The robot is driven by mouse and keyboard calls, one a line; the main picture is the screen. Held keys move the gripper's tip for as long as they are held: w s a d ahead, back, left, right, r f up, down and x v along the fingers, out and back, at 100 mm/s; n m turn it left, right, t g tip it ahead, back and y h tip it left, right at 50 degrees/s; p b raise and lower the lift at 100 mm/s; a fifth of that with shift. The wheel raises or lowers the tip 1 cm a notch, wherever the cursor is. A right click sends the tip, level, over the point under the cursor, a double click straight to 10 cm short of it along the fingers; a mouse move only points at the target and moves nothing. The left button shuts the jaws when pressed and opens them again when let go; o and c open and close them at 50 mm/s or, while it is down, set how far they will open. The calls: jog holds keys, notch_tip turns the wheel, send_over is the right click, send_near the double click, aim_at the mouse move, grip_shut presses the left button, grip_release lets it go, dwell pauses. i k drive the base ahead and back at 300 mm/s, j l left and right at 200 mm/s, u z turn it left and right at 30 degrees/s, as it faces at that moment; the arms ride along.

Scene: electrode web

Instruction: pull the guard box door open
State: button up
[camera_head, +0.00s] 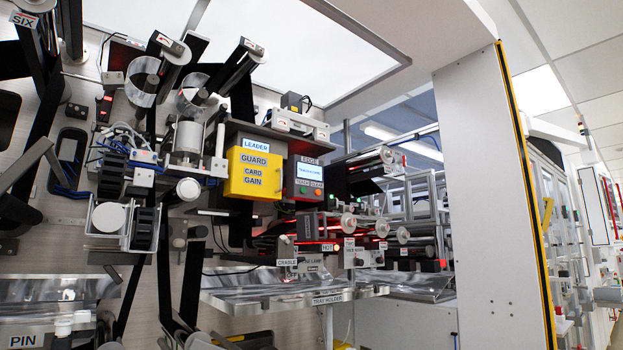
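The guard box (253,174) is a yellow box on the machine's panel, left of the picture's centre. Its front carries the labels GUARD, CARD and GAIN, and a LEADER label sits just above it. The yellow front looks flat and closed; no gap or inside of the box shows. I cannot make out a separate handle on it. My gripper cannot be made out in this view, so its place relative to the box does not show.
A grey control box (305,180) with a small screen and buttons stands right beside the guard box. Rollers and black web crowd the left. The tray holder (328,299) juts out below. A white pillar (487,200) with a yellow-black edge stands at right.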

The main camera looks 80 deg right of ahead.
aim_at(256, 173)
jog(key=z, duration=2)
